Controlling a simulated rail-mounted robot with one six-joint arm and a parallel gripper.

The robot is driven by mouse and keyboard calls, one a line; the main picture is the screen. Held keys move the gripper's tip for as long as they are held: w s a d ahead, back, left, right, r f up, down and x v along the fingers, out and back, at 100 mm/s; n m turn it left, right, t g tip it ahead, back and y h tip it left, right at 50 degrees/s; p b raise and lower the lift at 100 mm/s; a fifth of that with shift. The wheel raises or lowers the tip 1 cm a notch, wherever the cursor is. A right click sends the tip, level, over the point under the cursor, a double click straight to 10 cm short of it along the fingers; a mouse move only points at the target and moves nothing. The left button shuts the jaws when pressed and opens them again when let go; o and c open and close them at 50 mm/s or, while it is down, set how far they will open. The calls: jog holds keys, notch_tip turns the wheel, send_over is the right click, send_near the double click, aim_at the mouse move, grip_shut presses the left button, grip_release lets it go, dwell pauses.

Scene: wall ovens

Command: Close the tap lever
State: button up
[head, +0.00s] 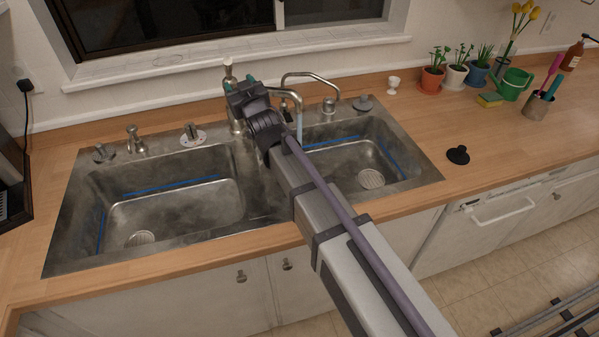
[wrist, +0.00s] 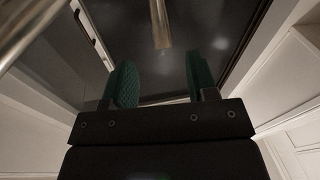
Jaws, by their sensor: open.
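The metal tap (head: 288,93) stands behind the double sink, and a stream of water (head: 299,125) falls from its spout into the right basin. My gripper (head: 229,86) is over the back of the sink, at the tap's upright body, and partly covers it. A pale knob-like top (head: 228,66), perhaps the lever, shows just past my gripper. In the wrist view the two green-padded fingers (wrist: 157,82) are apart with nothing between them. A metal rod (wrist: 160,22) shows beyond the gap, possibly the lever; contact cannot be seen.
The left basin (head: 170,205) and right basin (head: 350,165) are empty of objects. A soap pump (head: 134,140) stands behind the left basin. A window ledge (head: 200,66) rises behind. Potted plants (head: 432,80) and a green watering can (head: 514,85) stand at the right.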

aim_at(225, 63)
jog(key=shift+f, duration=0.1)
notch_tip(225, 63, down, 4)
jog(key=w+a+t+y+b, duration=0.1)
jog(key=w+t+y+b, duration=0.1)
jog(key=b, duration=0.6)
jog(key=shift+t, duration=0.4)
jog(key=p+x, duration=0.1)
jog(key=x, duration=0.3)
jog(key=r+p+x, duration=0.1)
jog(key=p+x, duration=0.1)
jog(key=x, duration=0.1)
jog(key=p+x, duration=0.1)
jog(key=x, duration=0.3)
jog(key=shift+r, duration=0.4)
jog(key=shift+c, duration=0.3)
grip_shut()
jog(key=shift+f+n, duration=0.1)
jog(key=shift+n, duration=0.2)
